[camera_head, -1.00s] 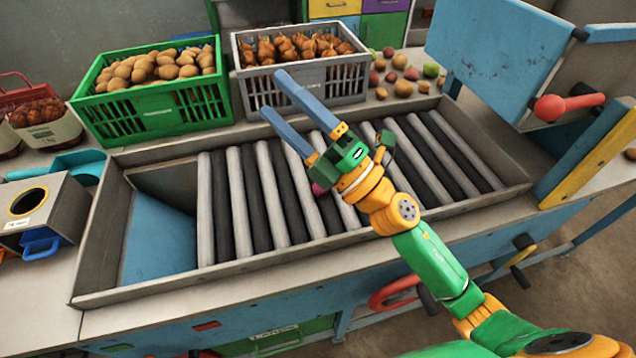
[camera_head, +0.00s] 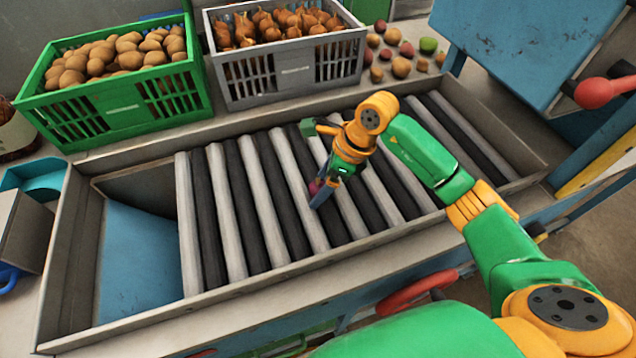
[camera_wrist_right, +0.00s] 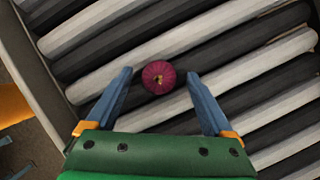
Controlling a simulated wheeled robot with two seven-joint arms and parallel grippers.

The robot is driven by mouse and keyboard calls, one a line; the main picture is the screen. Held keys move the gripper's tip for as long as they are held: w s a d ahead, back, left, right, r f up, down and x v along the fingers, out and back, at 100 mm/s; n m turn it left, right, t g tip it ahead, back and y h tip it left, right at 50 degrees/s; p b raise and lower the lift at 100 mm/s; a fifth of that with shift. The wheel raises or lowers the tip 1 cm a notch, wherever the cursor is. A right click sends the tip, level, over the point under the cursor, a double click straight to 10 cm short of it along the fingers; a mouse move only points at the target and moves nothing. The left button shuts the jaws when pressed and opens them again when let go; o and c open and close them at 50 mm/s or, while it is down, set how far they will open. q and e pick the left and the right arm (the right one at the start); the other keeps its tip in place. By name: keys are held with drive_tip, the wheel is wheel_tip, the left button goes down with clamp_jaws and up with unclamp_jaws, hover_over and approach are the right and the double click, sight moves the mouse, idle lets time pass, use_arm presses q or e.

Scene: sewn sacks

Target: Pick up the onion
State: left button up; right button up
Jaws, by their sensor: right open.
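A round purple-red onion (camera_wrist_right: 159,77) lies on the rollers, seen whole in the right wrist view near the top centre. In the head view only a small part of the onion (camera_head: 314,187) shows beside the gripper. My right gripper (camera_head: 318,197) points down over the rollers. Its two blue fingers show in the right wrist view (camera_wrist_right: 160,88), open, with one on each side of the onion and gaps between. The onion sits near the fingertip line. I cannot tell whether the fingers touch the rollers. My left gripper is not in view.
The roller bed (camera_head: 240,210) of grey and black rollers lies in a metal frame. A green crate of potatoes (camera_head: 110,105) and a grey crate of brown onions (camera_head: 290,80) stand behind it. Loose produce (camera_head: 400,66) lies at the back right. A blue chute (camera_head: 140,255) is at the left.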

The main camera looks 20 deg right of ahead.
drive_tip(key=shift+s, duration=0.1)
clamp_jaws()
drive_tip(key=shift+r, duration=0.1)
